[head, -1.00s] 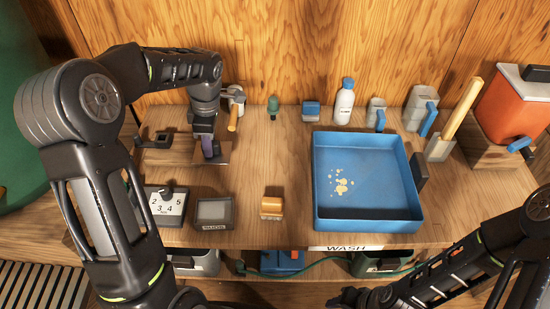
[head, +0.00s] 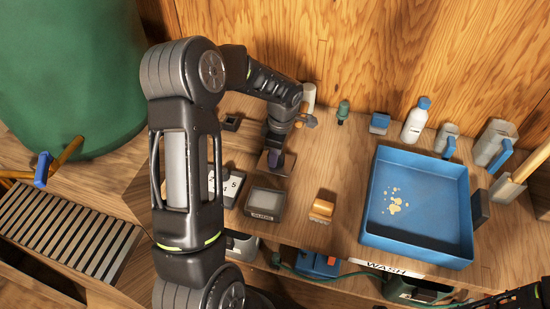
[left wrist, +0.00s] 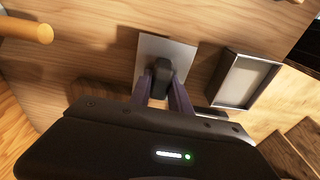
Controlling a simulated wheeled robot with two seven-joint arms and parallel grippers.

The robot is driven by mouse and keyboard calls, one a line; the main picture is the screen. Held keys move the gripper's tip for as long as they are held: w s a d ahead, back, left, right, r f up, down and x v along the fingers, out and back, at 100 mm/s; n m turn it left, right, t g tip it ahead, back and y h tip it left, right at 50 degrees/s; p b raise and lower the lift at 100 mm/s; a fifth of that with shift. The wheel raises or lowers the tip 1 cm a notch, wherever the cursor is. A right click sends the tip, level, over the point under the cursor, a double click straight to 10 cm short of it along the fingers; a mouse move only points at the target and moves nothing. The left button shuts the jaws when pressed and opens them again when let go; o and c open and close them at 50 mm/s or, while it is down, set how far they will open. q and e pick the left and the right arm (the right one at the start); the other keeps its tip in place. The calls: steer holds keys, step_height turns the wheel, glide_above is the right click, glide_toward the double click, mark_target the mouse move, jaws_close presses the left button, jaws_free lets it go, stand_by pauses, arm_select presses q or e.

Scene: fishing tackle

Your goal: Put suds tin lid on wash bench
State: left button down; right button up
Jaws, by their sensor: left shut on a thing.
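The suds tin lid (left wrist: 184,53) is a flat, pale square plate with a dark knob, seen in the left wrist view. In the head view it is a dark plate (head: 264,168) mostly behind my left gripper (head: 274,158). My left gripper's purple fingers (left wrist: 163,88) are shut on its knob. The lid is low over the wash bench (head: 335,170) or on it; I cannot tell whether it touches. The open suds tin (head: 265,203) stands just in front of it, apart from it, and also shows in the left wrist view (left wrist: 243,80).
A number dial (head: 231,187) is close on the left, partly behind my arm. Bottles and jugs line the back. Bare wood lies between the lid and the tray.

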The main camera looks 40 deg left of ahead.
arm_select(q)
steer(key=shift+f, duration=0.95)
steer(key=shift+f, duration=0.2)
steer(key=c, duration=1.2)
jaws_free()
steer(key=shift+r, duration=0.1)
steer(key=r, duration=0.8)
steer(key=d+r+b, duration=0.1)
steer(key=r, duration=0.3)
steer(key=shift+w+d+r, duration=0.1)
steer(key=shift+w, duration=0.1)
